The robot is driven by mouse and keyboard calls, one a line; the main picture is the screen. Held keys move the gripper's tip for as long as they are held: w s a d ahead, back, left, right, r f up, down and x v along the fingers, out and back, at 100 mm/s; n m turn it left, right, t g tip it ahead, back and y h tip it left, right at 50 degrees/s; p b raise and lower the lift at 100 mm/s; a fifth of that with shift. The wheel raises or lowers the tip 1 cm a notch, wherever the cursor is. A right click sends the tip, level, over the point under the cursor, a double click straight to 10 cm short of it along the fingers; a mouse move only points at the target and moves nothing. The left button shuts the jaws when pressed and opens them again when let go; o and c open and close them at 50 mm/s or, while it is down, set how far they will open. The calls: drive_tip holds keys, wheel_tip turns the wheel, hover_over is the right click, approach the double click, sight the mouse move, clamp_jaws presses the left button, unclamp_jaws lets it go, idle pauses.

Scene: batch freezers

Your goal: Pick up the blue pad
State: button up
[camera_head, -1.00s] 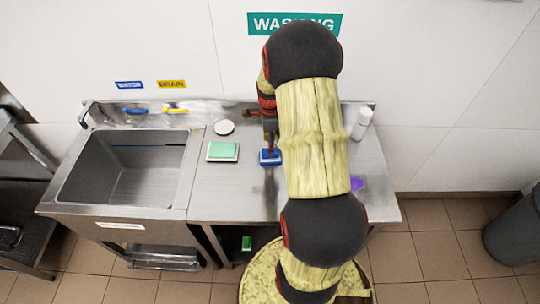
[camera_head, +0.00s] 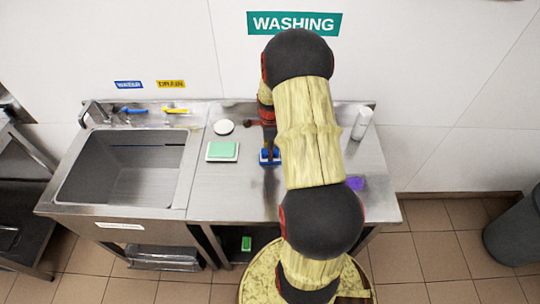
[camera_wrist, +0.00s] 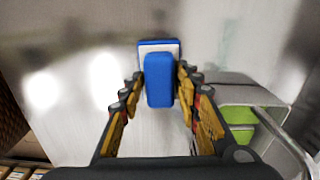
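The blue pad (camera_head: 265,160) is a small blue block on the steel counter, under my gripper (camera_head: 269,147) in the head view. In the wrist view the blue pad (camera_wrist: 159,85) stands between the two fingers of my gripper (camera_wrist: 160,76), with a blue-and-white base (camera_wrist: 158,43) behind it. The fingers are spread on either side of the pad, with narrow gaps seeming to show. Firm contact cannot be seen. In the head view my arm hides part of the counter and the fingertips are too small to read.
A green pad on a white base (camera_head: 222,150) and a white round object (camera_head: 224,127) lie left of the blue pad. A purple item (camera_head: 356,183) and a white bottle (camera_head: 362,123) are to the right. The sink (camera_head: 125,170) is at left. Bare counter (camera_head: 225,190) lies in front.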

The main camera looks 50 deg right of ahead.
clamp_jaws()
drive_tip(key=shift+r, duration=0.15)
drive_tip(key=shift+r, duration=0.2)
drive_tip(key=r, duration=0.3)
drive_tip(key=shift+s+d+r, duration=0.1)
drive_tip(key=shift+s+d, duration=0.05)
drive_tip(key=shift+s, duration=0.05)
drive_tip(key=s+d+r+p, duration=0.1)
drive_tip(key=s+d+r, duration=0.2)
drive_tip(key=s+r, duration=0.6)
drive_tip(key=s, duration=0.4)
drive_tip(key=shift+s+r, duration=0.1)
